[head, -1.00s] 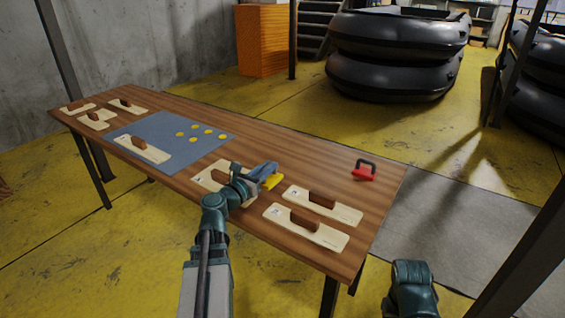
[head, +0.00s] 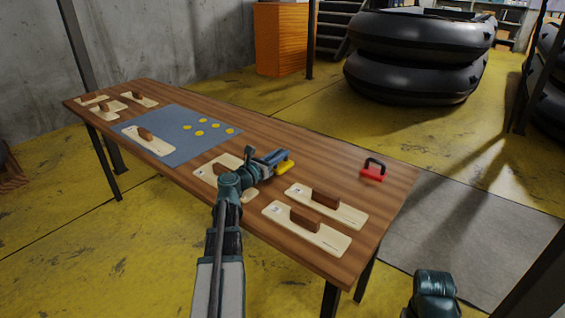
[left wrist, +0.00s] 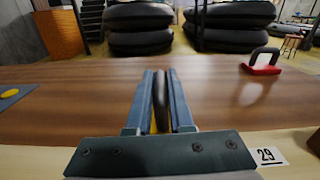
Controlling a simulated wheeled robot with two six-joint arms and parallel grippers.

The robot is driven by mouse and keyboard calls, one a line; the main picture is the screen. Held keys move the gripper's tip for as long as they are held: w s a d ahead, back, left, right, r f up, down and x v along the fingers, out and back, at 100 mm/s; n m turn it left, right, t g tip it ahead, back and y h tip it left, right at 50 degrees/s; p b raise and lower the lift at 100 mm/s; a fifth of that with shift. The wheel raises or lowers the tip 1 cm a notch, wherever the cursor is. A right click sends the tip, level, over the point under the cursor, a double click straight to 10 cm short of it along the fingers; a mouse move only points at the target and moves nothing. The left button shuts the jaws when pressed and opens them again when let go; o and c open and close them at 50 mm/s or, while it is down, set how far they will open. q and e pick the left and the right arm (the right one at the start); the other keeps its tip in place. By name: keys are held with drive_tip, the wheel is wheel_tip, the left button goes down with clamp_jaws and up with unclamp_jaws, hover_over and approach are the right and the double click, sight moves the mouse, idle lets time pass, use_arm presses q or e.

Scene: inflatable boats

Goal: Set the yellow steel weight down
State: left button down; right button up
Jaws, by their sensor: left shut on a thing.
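My left gripper (head: 281,160) is shut on the dark handle (left wrist: 160,101) of the yellow steel weight (head: 285,168). The weight is over the brown table (head: 330,160), just behind the pale numbered boards. I cannot tell whether its base touches the wood. In the left wrist view the fingers (left wrist: 161,95) close on the handle from both sides, and the weight's yellow base is almost wholly hidden. A red weight with a dark handle (head: 373,172) stands upright near the table's right end, apart from my gripper. My right gripper is out of view.
Two pale boards with brown grips (head: 308,230) lie in front of the weight; another lies partly under my left arm. A blue mat (head: 185,150) with several yellow discs lies to the left. Bare wood lies between the yellow and red weights. Black inflatable boats (head: 415,60) stand beyond.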

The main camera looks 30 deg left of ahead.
use_arm(q)
drive_tip(key=shift+f, duration=0.6)
drive_tip(key=shift+r, duration=0.15)
drive_tip(key=c, duration=0.8)
unclamp_jaws()
